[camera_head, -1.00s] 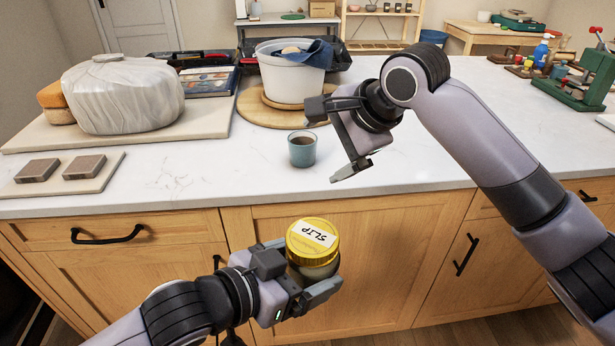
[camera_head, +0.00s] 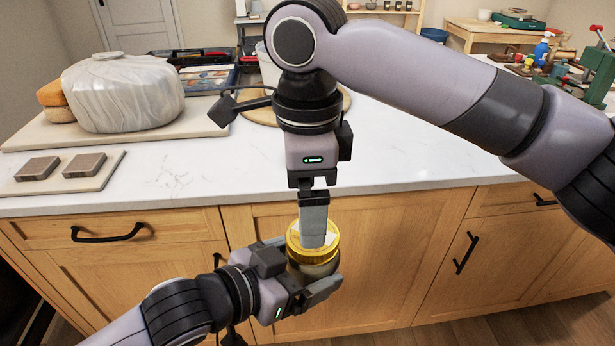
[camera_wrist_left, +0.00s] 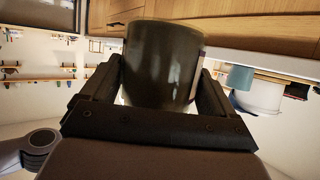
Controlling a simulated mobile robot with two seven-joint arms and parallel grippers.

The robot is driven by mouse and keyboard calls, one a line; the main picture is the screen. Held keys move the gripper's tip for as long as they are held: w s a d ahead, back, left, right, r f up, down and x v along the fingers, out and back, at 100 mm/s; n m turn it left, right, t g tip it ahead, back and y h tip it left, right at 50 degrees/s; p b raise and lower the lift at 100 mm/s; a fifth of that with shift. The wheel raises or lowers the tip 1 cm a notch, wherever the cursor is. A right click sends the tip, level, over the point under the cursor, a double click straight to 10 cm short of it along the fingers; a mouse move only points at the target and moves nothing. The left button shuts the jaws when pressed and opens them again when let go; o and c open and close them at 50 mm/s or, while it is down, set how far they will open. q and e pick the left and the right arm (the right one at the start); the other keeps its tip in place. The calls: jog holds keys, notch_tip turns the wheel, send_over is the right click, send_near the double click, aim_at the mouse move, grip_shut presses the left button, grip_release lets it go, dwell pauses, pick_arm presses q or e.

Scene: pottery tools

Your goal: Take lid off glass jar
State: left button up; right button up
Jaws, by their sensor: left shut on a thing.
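The glass jar (camera_head: 322,268) with a yellow lid (camera_head: 296,240) is held upright in front of the counter. My left gripper (camera_head: 303,277) is shut around the jar's body, below the lid. In the left wrist view the jar (camera_wrist_left: 162,65) sits between both fingers and looks dark. My right gripper (camera_head: 314,225) points down over the lid, with its near finger in front of the lid's middle and covering most of the white label. Its other finger is hidden behind, so its opening and any contact with the lid cannot be told.
The counter (camera_head: 400,165) has a wrapped clay block (camera_head: 122,95) and two brown blocks (camera_head: 60,167) on boards at left. My right arm crosses above it and hides much of the white bucket. A teal cup (camera_wrist_left: 240,77) shows in the left wrist view.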

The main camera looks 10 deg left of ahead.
aim_at(312, 260)
jog(key=shift+f, duration=2.6)
